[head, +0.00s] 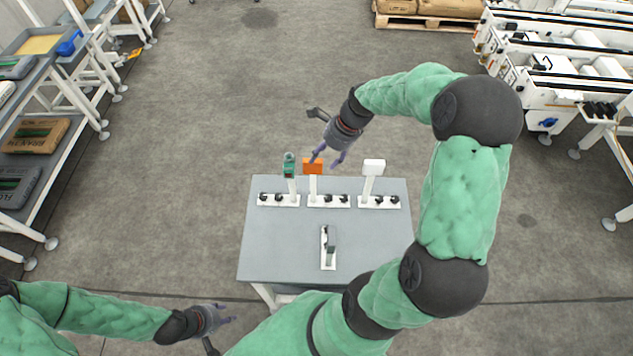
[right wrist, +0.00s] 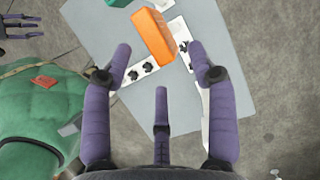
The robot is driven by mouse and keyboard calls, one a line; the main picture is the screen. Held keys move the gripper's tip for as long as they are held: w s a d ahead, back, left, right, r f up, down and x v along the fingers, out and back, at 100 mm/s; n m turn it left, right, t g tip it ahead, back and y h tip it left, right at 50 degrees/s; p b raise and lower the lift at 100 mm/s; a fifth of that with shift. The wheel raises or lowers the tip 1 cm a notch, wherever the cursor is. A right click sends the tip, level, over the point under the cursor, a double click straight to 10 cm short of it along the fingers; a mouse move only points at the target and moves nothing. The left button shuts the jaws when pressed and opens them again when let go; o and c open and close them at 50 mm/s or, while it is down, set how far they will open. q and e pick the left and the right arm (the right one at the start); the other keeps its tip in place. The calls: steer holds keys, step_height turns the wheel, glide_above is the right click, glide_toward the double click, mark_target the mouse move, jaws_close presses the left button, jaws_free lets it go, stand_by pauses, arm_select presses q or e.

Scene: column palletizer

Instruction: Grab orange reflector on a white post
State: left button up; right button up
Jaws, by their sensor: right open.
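The orange reflector (head: 312,167) tops a white post (head: 313,188) on the middle white base at the back of the grey table. It also shows in the right wrist view (right wrist: 154,36). My right gripper (head: 328,158) is above the table's back edge, close to the reflector and just right of it in the head view. Its purple fingers (right wrist: 163,55) are spread open on both sides of the reflector's near end in the right wrist view, with nothing held. My left gripper (head: 228,319) is low at the left, off the table; its fingers look apart and empty.
A green-topped post (head: 290,165) stands left of the reflector and a white-topped post (head: 374,167) stands right of it. A small white base with a grey part (head: 328,247) is at the front of the grey table (head: 270,245). Shelving is at left, white machinery at right.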

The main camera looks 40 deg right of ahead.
mark_target(319, 162)
steer(key=shift+a+f, duration=0.3)
steer(key=b+x, duration=0.1)
steer(key=x, duration=0.3)
steer(key=shift+w+a+f, duration=0.1)
steer(key=shift+w+f, duration=0.1)
steer(key=shift+c, duration=0.3)
jaws_close()
